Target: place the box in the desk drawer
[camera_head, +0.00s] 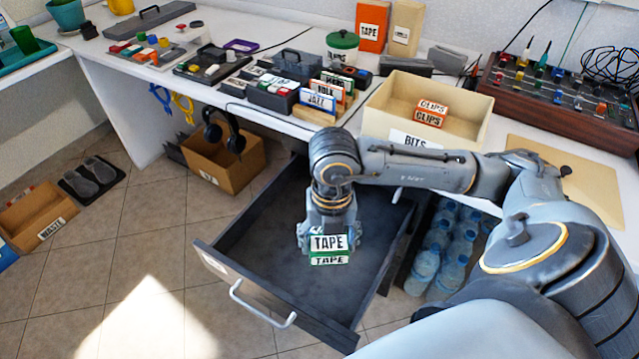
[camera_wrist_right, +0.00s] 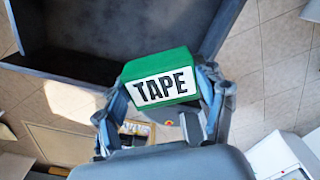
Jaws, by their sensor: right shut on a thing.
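A small green box with a white TAPE label (camera_head: 329,243) is held in my right gripper (camera_head: 329,234). In the right wrist view the green box (camera_wrist_right: 160,80) sits between the two fingers, which touch its sides. The desk drawer (camera_head: 262,235) is pulled open, dark grey inside, with a pale handle on its front. The box hangs over the drawer's interior in the head view; its exact height above the floor of the drawer cannot be told. The drawer looks otherwise empty, with part hidden behind my arm. My left gripper is not in view.
On the desk stand a cream BITS bin (camera_head: 480,120) with an orange CLIPS box (camera_head: 431,113) inside, disc racks (camera_head: 320,95) and a mixer (camera_head: 560,95). Water bottles (camera_head: 445,245) stand right of the drawer.

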